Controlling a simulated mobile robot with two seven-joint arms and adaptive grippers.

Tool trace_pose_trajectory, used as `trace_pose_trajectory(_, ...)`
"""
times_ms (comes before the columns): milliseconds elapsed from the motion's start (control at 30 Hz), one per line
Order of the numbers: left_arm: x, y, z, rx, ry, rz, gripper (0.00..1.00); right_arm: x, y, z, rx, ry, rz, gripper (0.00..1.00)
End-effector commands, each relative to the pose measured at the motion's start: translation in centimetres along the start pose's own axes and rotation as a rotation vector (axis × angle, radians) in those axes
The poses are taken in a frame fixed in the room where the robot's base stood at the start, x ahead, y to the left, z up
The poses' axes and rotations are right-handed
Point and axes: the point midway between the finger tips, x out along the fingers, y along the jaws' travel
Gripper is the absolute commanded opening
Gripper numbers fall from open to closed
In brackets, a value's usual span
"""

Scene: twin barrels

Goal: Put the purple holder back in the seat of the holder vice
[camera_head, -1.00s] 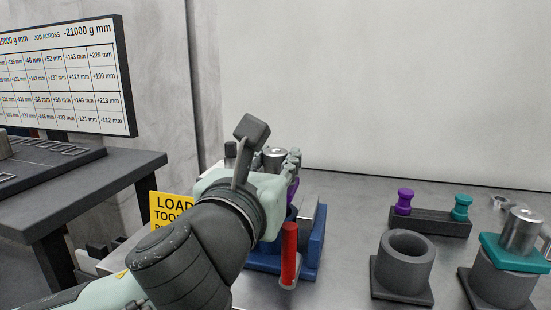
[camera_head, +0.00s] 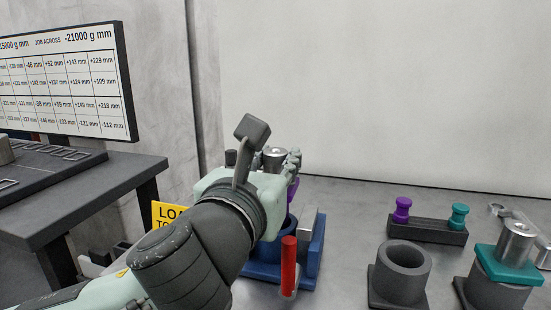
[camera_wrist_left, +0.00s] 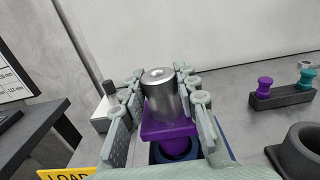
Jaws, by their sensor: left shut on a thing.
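The purple holder (camera_wrist_left: 168,132), with a metal cylinder (camera_wrist_left: 160,92) standing upright on it, is between the fingers of my left gripper (camera_wrist_left: 160,110). The gripper is shut on it. In the head view only a sliver of purple (camera_head: 292,190) shows behind my left gripper (camera_head: 282,168). The blue holder vice (camera_head: 314,250) stands on the bench below, with a red handle (camera_head: 288,265) at its front. The holder appears above the vice's round blue seat (camera_head: 290,224); my arm hides part of the seat, and the exact gap cannot be told. My right gripper is not in view.
A dark grey ring stand (camera_head: 403,265) is to the right. Beyond it, a teal holder with a metal cylinder (camera_head: 508,268) sits on another stand. A dark rack (camera_head: 425,230) with purple and teal knobs stands behind. A yellow sign (camera_head: 168,213) is left of my arm.

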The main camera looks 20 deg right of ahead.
Motion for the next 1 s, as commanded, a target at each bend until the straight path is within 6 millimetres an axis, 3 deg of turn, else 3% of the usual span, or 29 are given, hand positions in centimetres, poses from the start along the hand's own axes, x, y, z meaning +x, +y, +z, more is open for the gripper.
trace_pose_trajectory(1000, -0.03, 0.0, 0.32, 0.0, -0.006, 0.0, 0.0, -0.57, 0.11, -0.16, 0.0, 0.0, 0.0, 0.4)
